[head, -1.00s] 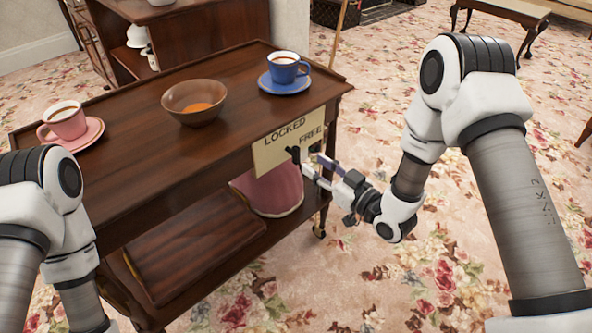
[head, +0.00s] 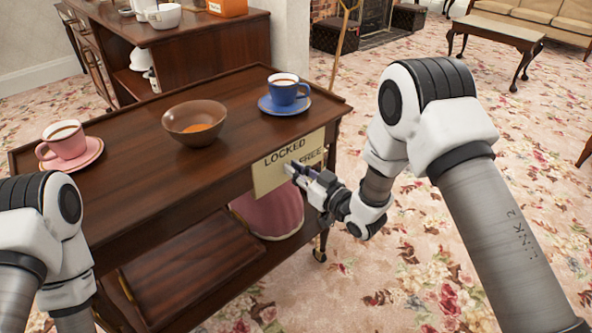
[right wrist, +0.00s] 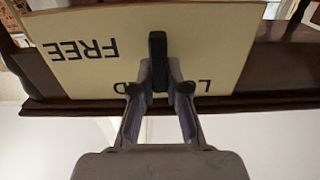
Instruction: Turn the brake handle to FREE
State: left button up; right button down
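A cream sign (head: 268,176) with the words LOCKED and FREE is on the end of the dark wooden trolley (head: 150,120). The black brake handle (right wrist: 158,50) stands out in front of the sign and, in the right wrist view, hides the middle letters of LOCKED; FREE is to one side, uncovered. My right gripper (head: 298,173) is at the sign. In the right wrist view its two fingers (right wrist: 159,82) are drawn in on both sides of the handle and appear shut on it. My left gripper is out of view; only its arm shows at lower left.
On the trolley top are a pink cup (head: 66,141) on a saucer, a brown bowl (head: 194,121) and a blue cup (head: 287,91) on a saucer. A pink rounded object (head: 272,212) is on the lower shelf. Flowered carpet (head: 400,265) is open at right.

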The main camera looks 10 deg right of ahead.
dwell(0.4)
jog(key=shift+d+r+m+p, duration=0.1)
jog(key=shift+d+m+p, duration=0.05)
jog(key=shift+m+p, duration=0.75)
jog(key=m, duration=0.1)
jog(key=m+p, duration=0.1)
jog(key=shift+w+d+m, duration=0.15)
jog(key=shift+m, duration=0.25)
jog(key=shift+w+d+f+m+p, duration=0.1)
jog(key=shift+d+f+m+p, duration=0.45)
jog(key=shift+m, duration=1.6)
jog(key=shift+w+a+f+m+p, duration=0.15)
jog(key=shift+m+p, duration=0.85)
jog(key=shift+m, duration=1.1)
jog(key=shift+w+d+f+m+p, duration=0.15)
jog(key=shift+f+m+p, duration=0.45)
jog(key=shift+m, duration=1.55)
jog(key=shift+s+r, duration=0.1)
jog(key=shift+r, duration=0.05)
